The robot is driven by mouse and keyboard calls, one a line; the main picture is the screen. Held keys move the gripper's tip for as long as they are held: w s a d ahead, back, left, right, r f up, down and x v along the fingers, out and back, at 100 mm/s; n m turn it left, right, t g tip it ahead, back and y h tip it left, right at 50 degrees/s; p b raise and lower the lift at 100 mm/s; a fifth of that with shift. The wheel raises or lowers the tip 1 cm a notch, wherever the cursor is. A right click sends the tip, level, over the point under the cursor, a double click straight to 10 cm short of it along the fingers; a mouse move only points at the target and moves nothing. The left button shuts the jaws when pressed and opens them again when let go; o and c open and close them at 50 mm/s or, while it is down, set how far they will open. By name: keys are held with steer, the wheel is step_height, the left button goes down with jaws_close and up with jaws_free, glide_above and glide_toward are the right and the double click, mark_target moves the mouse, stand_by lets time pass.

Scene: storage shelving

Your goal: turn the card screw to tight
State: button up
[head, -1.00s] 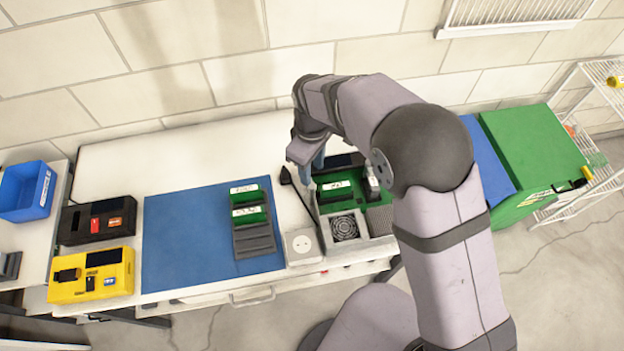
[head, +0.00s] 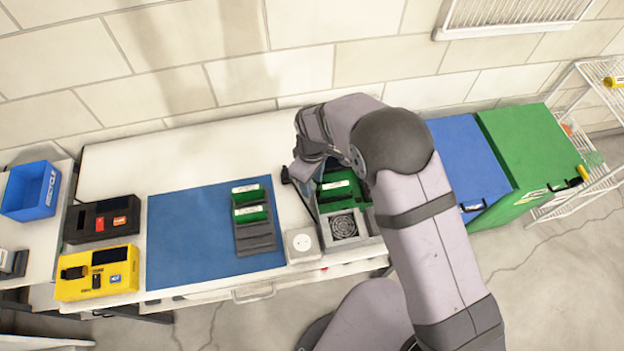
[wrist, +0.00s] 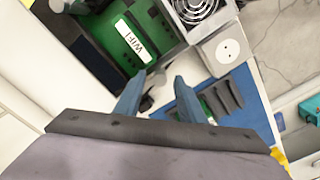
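An open computer case (head: 375,241) stands on the bench with a green board inside; the case also shows in the wrist view (wrist: 208,37). A green card (wrist: 143,61) with a white label reading WIFI sits in it, and shows in the head view (head: 336,195). My gripper (wrist: 161,76) points down over the bench by the case's edge. Its two blue fingers are apart, with nothing clearly held. A dark cable or plug shows beyond the gap. I cannot make out the card screw; my arm hides part of the case in the head view.
A socket box (head: 302,245) stands beside the case. A rack (head: 257,238) with green cards lies on the blue mat (head: 190,235). Yellow (head: 97,273) and black (head: 102,218) devices stand left. Blue (head: 465,165) and green (head: 530,150) bins stand right. The mat's left part is clear.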

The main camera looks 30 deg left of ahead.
jaws_close()
steer(key=shift+m, duration=0.3)
steer(key=m+b, duration=0.2)
steer(key=m, duration=0.1)
steer(key=shift+m, duration=0.3)
steer(key=m+b, duration=0.1)
steer(key=m, duration=0.3)
steer(key=m+b, duration=0.1)
steer(key=m, duration=0.4)
steer(key=m+b, duration=0.1)
steer(key=m, duration=0.3)
steer(key=shift+m, duration=0.4)
steer(key=shift+r, duration=0.1)
